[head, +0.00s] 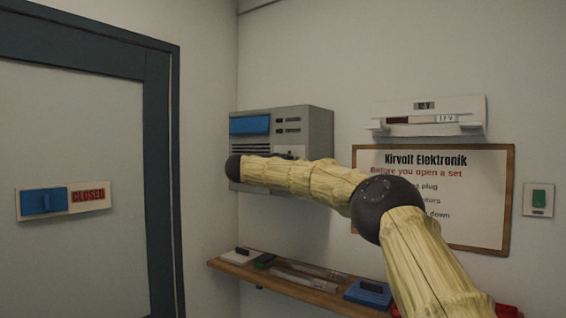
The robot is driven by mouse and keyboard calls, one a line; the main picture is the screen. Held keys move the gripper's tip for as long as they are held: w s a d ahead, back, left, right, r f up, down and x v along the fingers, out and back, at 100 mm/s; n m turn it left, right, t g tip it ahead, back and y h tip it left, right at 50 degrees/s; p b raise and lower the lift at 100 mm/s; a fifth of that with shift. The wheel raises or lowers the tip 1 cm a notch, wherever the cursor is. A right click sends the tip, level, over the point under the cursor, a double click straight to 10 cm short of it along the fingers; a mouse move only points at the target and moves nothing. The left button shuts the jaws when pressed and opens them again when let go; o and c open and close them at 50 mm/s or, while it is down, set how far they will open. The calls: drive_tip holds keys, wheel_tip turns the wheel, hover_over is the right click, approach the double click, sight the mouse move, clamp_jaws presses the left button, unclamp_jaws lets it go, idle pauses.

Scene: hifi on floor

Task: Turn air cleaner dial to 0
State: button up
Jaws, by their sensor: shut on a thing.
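The grey box on the far wall (318,130), with a blue panel (249,125) and slotted vents on its front, looks like the air cleaner. My arm reaches in from the lower right and crosses in front of the box's lower front. The arm's dark end joint is at the box's lower left. I cannot see the gripper fingers; the arm seems to hide them. No dial can be made out, and its setting cannot be read. A small pale part shows just above my arm on the box front, too small to identify.
A wooden shelf (222,266) below holds tools, a blue case (369,294) and small items. A framed notice (480,160), a white wall unit (470,108) and a green switch (539,199) are at right. A door with a CLOSED sign (88,196) is at left.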

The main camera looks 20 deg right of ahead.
drive_tip(key=shift+f+n+p, duration=0.1)
drive_tip(key=shift+n+p, duration=0.25)
drive_tip(key=shift+n, duration=0.35)
drive_tip(key=shift+f, duration=0.1)
drive_tip(key=o, duration=1)
drive_tip(key=v, duration=1.2)
